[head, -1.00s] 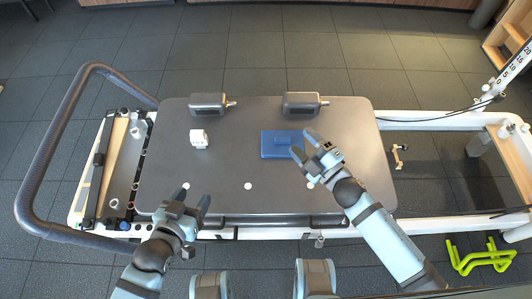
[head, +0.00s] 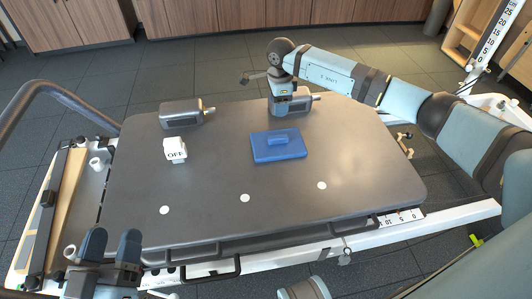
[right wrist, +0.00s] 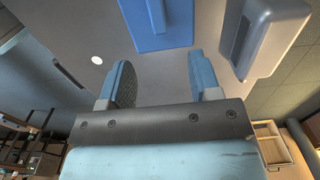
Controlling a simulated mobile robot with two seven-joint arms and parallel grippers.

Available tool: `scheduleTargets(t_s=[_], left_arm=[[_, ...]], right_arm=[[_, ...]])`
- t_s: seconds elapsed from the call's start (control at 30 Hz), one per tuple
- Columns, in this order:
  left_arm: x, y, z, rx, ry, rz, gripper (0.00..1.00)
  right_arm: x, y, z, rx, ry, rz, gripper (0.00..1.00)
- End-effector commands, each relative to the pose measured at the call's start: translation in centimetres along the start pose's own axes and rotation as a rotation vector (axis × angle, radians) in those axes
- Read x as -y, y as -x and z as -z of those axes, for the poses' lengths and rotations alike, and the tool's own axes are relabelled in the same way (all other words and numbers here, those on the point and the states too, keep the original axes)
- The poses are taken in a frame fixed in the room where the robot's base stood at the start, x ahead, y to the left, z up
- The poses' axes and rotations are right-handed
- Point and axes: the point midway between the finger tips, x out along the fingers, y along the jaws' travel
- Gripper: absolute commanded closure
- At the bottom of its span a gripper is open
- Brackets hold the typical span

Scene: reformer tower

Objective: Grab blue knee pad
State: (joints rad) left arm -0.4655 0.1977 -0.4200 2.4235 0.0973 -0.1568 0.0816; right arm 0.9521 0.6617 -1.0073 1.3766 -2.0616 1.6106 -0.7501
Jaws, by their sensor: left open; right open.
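The blue knee pad (head: 279,146), a flat rectangle with a raised grip, lies on the dark carriage top (head: 215,215) near its middle. My right gripper (head: 276,90) is at the back of the carriage, behind the pad and apart from it; its fingers are partly hidden in the head view. In the right wrist view the right gripper (right wrist: 158,82) is open and empty, with the blue pad (right wrist: 165,28) beyond its fingertips. My left gripper (head: 105,258) is open and empty at the carriage's front left corner, away from the pad.
A dark shoulder rest (head: 295,104) stands close to my right gripper and shows beside it in the wrist view (right wrist: 262,32). Another shoulder rest (head: 184,112) and a white block marked OFF (head: 175,149) stand to the left. The carriage front is clear.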

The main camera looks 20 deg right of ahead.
Motion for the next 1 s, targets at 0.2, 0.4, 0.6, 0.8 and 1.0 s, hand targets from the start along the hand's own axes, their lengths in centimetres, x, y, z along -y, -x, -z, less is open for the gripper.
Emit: scheduleTargets(t_s=[0.2,0.4,0.6,0.8,1.0], left_arm=[[0.1,0.1,-1.2,0.025,0.006,-0.008,0.41],[0.3,0.2,-2.6,0.077,0.009,-0.01,0.41],[0.4,0.2,-3.2,0.1,0.01,-0.011,0.41],[0.8,0.5,-5.5,0.163,0.012,-0.017,0.41],[0.9,0.6,-6.5,0.209,0.014,-0.021,0.41]], right_arm=[[0.0,-4.0,0.2,-0.01,0.001,-0.002,0.43],[0.0,-7.3,0.1,-0.007,0.001,-0.001,0.43],[-0.1,-8.7,0.1,-0.006,0.001,0.001,0.43],[-0.6,-11.8,0.2,-0.006,0.001,-0.001,0.43],[-0.5,-13.5,0.2,-0.005,0.0,0.0,0.43]])
